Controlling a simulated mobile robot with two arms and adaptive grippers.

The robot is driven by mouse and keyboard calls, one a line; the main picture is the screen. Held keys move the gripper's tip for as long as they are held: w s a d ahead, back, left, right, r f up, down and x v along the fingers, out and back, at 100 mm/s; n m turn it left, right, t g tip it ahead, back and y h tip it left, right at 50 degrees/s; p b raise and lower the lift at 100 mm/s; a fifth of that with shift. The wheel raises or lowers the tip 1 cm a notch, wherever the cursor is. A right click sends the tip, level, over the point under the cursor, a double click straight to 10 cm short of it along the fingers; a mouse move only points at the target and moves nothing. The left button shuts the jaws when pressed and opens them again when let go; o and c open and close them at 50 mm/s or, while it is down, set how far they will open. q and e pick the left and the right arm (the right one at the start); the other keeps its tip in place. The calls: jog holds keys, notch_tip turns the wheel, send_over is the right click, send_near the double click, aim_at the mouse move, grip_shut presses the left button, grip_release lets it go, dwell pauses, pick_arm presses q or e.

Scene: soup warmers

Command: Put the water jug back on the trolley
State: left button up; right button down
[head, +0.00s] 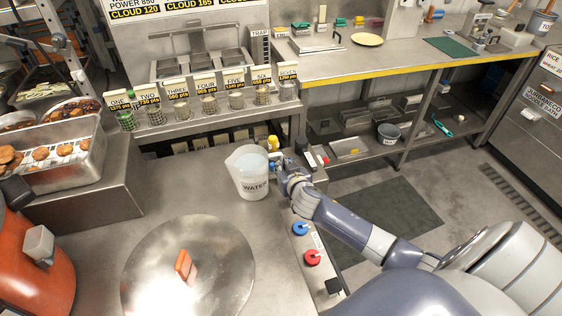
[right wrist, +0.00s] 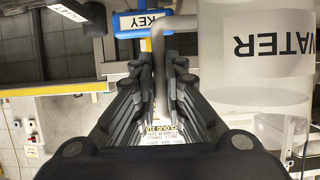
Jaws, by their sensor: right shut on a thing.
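The water jug (head: 248,168) is a translucent white pitcher labelled WATER. It appears upright over the steel counter; I cannot tell whether its base touches the surface. My right gripper (head: 279,168) is at the jug's right side, shut on its handle. In the right wrist view the jug (right wrist: 262,85) fills the right side, its label upside down, and the grey handle (right wrist: 160,65) runs between the fingers of the gripper (right wrist: 158,85). I cannot pick out a trolley with certainty. My left gripper is not in view.
A round steel lid (head: 215,255) with an orange handle lies in front. Blue (head: 300,229) and red (head: 312,257) knobs line the counter's right edge. A food tray (head: 85,175) and an orange pot (head: 35,270) stand left. Labelled cups line the shelf behind. The floor (head: 470,165) at right is mostly clear.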

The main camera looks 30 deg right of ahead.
jog(key=shift+w, duration=0.15)
jog(key=shift+f, duration=0.1)
jog(key=c, duration=2)
grip_release()
jog(key=shift+f, duration=0.3)
jog(key=o, duration=0.3)
jog(key=shift+s, duration=0.2)
jog(key=shift+o, duration=0.2)
jog(key=shift+a+r, duration=0.1)
jog(key=v, duration=1.2)
